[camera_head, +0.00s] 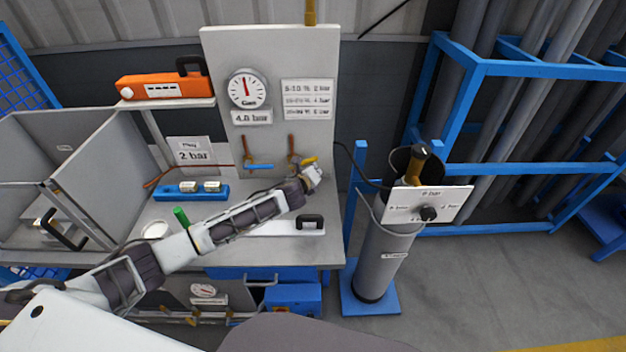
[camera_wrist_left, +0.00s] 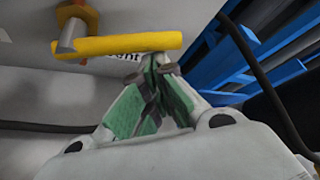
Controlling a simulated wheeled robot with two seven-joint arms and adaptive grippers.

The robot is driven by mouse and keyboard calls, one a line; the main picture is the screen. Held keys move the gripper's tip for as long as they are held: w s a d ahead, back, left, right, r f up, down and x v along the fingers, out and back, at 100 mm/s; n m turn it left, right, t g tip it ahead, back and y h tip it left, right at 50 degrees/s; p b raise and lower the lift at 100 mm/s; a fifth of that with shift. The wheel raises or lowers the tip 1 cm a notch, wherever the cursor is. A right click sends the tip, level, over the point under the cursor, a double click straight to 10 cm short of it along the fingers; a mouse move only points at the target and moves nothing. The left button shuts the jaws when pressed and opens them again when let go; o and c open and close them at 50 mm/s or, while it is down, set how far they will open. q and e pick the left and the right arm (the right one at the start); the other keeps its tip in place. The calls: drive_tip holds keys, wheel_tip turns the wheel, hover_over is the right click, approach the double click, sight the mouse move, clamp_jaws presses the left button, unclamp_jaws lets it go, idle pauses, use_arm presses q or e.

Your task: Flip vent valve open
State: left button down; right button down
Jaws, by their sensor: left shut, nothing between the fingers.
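The vent valve's yellow lever (camera_wrist_left: 117,45) lies roughly crosswise in the left wrist view, on a metal stem with an orange pipe behind it. A label ending in "nt" (camera_wrist_left: 124,57) is partly hidden under the lever. In the head view the yellow lever (camera_head: 309,161) shows small at the panel's lower right. My left gripper (camera_wrist_left: 155,62) is shut and empty, its green-padded fingertips at the lever's right end, just below it. I cannot tell whether they touch. In the head view the left gripper (camera_head: 314,178) is in front of the panel. My right gripper is not in view.
A blue-handled valve (camera_head: 260,166) is left of the vent valve. A gauge (camera_head: 247,89) is above, on the panel (camera_head: 218,50). A grey cylinder (camera_head: 385,260) with a white plate stands to the right. A dark hose (camera_wrist_left: 262,85) runs right of the gripper.

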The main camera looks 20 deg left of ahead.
sight(307, 160)
use_arm(q)
drive_tip(key=r+n+h, duration=0.1)
drive_tip(key=r, duration=0.1)
drive_tip(key=a+r+n+t+h+b, duration=0.1)
drive_tip(key=r+n, duration=0.1)
drive_tip(key=shift+s+a+t, duration=0.2)
drive_tip(key=shift+t, duration=0.1)
drive_tip(key=shift+s+a+r+n+t+h, duration=0.1)
drive_tip(key=shift+a+r+n+t+h, duration=0.25)
drive_tip(key=shift+n, duration=0.15)
drive_tip(key=shift+a+r, duration=0.1)
drive_tip(key=shift+r, duration=0.05)
drive_tip(key=shift+s+a+r+n+t+h+b, duration=0.15)
drive_tip(key=shift+a+r+n+t+b, duration=0.15)
drive_tip(key=shift+a+n+b, duration=0.45)
drive_tip(key=shift+s+a+r+n+t+h+b, duration=0.15)
drive_tip(key=shift+a+r+n+t+b, duration=0.3)
drive_tip(key=shift+b, duration=0.6)
drive_tip(key=shift+s+a+r+n+t+h+b, duration=0.1)
drive_tip(key=shift+s+a+r+n+t+b, duration=0.1)
drive_tip(key=shift+a+n+b, duration=0.45)
